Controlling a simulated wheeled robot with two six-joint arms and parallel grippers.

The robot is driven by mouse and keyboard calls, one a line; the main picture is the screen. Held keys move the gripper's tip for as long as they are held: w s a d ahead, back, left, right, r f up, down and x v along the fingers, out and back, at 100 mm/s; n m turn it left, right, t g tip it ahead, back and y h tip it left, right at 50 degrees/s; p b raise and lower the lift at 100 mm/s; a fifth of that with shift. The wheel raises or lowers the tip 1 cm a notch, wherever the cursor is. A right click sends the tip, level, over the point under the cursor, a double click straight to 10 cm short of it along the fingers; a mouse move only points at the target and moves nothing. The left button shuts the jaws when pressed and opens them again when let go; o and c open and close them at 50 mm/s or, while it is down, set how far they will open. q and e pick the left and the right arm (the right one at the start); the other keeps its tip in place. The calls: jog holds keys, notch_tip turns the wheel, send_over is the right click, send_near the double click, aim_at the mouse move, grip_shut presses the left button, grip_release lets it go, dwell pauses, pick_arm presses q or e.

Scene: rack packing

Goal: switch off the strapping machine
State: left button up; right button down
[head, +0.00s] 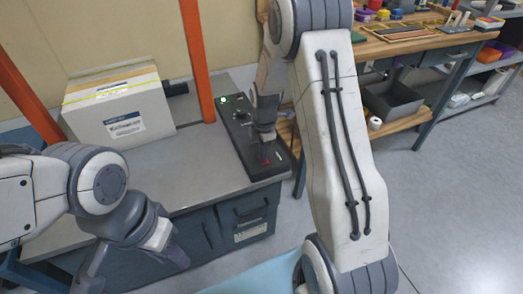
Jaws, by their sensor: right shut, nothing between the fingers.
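The strapping machine (190,155) is a grey-topped bench with orange posts and a dark control panel (232,134) along its right side. A small light at the panel's far end (223,100) glows pale green. A red control (265,161) shows at the near end. My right gripper (266,137) is shut and empty, pointing down over the panel close to the red control; I cannot tell whether it touches. It hides part of the panel. My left gripper (177,258) hangs in front of the bench, away from the panel; its fingers are not clear.
A white carton (118,108) with a yellow strap sits on the bench top, left of the panel. A wooden workbench (420,38) with trays and coloured items stands at the back right, with a grey bin (392,101) on its lower shelf. The floor at right is clear.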

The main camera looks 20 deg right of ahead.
jog(key=shift+s+f, duration=0.2)
jog(key=shift+s, duration=0.2)
notch_tip(320, 180, up, 4)
jog(key=p, duration=0.4)
jog(key=shift+w+r, duration=0.15)
jog(key=shift+r, duration=0.1)
notch_tip(320, 180, up, 10)
jog(key=p, duration=0.1)
jog(key=shift+d+t, duration=0.3)
jog(key=shift+t, duration=0.1)
jog(key=f, duration=0.4)
jog(key=w+f, duration=0.1)
jog(key=f, duration=0.4)
jog(key=f+b, duration=0.1)
jog(key=f, duration=0.3)
jog(key=shift+w+f, duration=0.2)
jog(key=shift+f, duration=0.2)
